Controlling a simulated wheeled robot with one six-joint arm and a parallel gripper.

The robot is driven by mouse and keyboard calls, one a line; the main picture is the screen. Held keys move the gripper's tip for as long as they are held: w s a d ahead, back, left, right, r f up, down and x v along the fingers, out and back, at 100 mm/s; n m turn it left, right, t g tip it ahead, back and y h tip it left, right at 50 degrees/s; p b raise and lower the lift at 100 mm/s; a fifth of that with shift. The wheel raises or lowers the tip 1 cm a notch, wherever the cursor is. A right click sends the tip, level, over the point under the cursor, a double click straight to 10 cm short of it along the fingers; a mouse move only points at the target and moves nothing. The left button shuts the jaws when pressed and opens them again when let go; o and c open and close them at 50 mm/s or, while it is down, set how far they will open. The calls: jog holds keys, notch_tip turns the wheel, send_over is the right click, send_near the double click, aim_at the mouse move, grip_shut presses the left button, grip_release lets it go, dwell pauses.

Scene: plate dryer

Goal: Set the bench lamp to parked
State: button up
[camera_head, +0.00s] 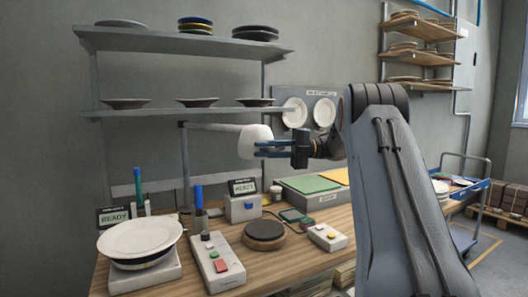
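The bench lamp has a pale, rounded shade (250,140) at the end of a thin horizontal grey arm (212,127). The arm runs left to an upright post (186,165) at the back of the bench. My gripper (257,149) is at the right side of the shade, its blue fingers pointing left. The two fingers show one above the other with a gap between them, overlapping the shade's lower right edge. Whether they touch the shade cannot be told from this view.
Plates (140,238) are stacked on a scale-like base at the front left. Button boxes (215,262), a dark round disc (264,233) and small displays (243,187) crowd the wooden bench. Shelves (185,42) with plates hang above the lamp. My arm hides the bench's right part.

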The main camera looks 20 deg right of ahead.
aim_at(280, 149)
jog(key=shift+o, duration=1.1)
jog(key=shift+a, duration=0.15)
jog(key=shift+d+f, duration=0.1)
jog(key=shift+d, duration=0.15)
jog(key=d, duration=0.2)
jog(key=s+d, duration=0.1)
jog(key=d, duration=0.2)
jog(key=shift+d+p, duration=0.1)
jog(key=shift+p, duration=0.25)
jog(key=shift+s+d+r+p, duration=0.1)
jog(key=shift+d+r+p, duration=0.1)
jog(key=shift+p, duration=0.8)
jog(key=p, duration=0.2)
jog(key=shift+d+p, duration=0.35)
jog(key=shift+d, duration=0.05)
jog(key=shift+s+d+f+p, duration=0.15)
jog(key=shift+d+p, duration=0.2)
jog(key=shift+p, duration=0.8)
jog(key=shift+d+f+p, duration=0.1)
jog(key=shift+d+p, duration=0.05)
jog(key=shift+p, duration=0.3)
